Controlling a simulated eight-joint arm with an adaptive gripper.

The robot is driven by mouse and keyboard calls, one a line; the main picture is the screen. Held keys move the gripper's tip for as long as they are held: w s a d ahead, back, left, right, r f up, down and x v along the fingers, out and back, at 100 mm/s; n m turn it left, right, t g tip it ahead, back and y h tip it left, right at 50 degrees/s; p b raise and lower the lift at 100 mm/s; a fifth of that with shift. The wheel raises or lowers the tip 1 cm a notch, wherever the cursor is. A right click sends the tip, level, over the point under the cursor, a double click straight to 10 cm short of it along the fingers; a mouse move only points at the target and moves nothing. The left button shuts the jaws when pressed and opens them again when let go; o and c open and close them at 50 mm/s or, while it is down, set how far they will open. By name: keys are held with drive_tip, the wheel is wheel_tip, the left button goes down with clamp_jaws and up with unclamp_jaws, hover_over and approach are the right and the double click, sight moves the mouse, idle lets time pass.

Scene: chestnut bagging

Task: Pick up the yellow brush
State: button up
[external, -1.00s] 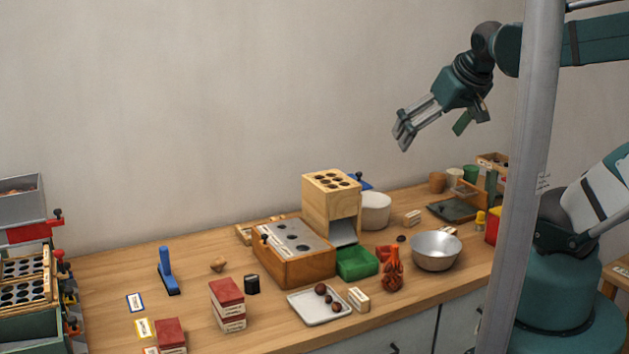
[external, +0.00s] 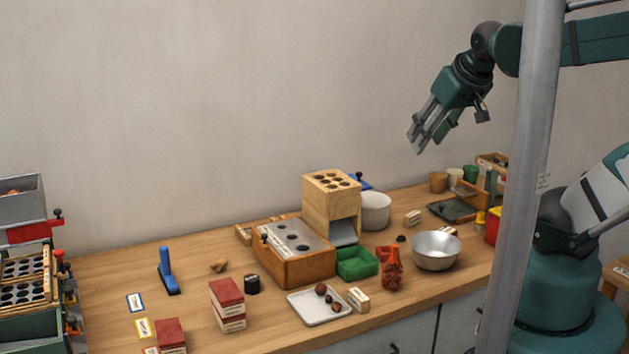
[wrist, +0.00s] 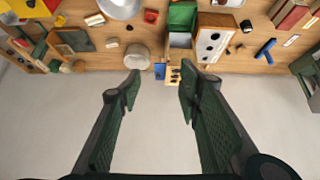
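A small yellow object (external: 480,219), which may be the yellow brush, stands at the right of the bench beside the metal pole. It is too small to make out bristles. A small yellow thing (wrist: 60,20) also shows at the upper left of the wrist view, probably the same one. My gripper (external: 416,144) is high above the bench, to the left of and well apart from the yellow object. In the wrist view my gripper (wrist: 160,82) has its two fingers spread wide, with nothing between them.
A metal bowl (external: 437,263), a white round tub (external: 375,226) and a wooden block with holes (external: 331,182) stand on the bench. A red-and-yellow box (external: 493,226) is partly behind the pole. The air around my gripper is clear.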

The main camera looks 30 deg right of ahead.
drive_tip(key=m+g+h+b, duration=0.25)
drive_tip(key=m+b, duration=0.25)
drive_tip(key=b, duration=0.3)
hover_over(482, 213)
drive_tip(key=s+a, duration=0.2)
wheel_tip(482, 213, down, 30)
drive_tip(key=shift+d+f+g, duration=0.35)
drive_tip(key=shift+d+f, duration=0.1)
drive_tip(key=shift+f, duration=0.15)
drive_tip(key=shift+b, duration=0.3)
drive_tip(key=shift+b+x, duration=0.3)
drive_tip(key=shift+x, duration=1)
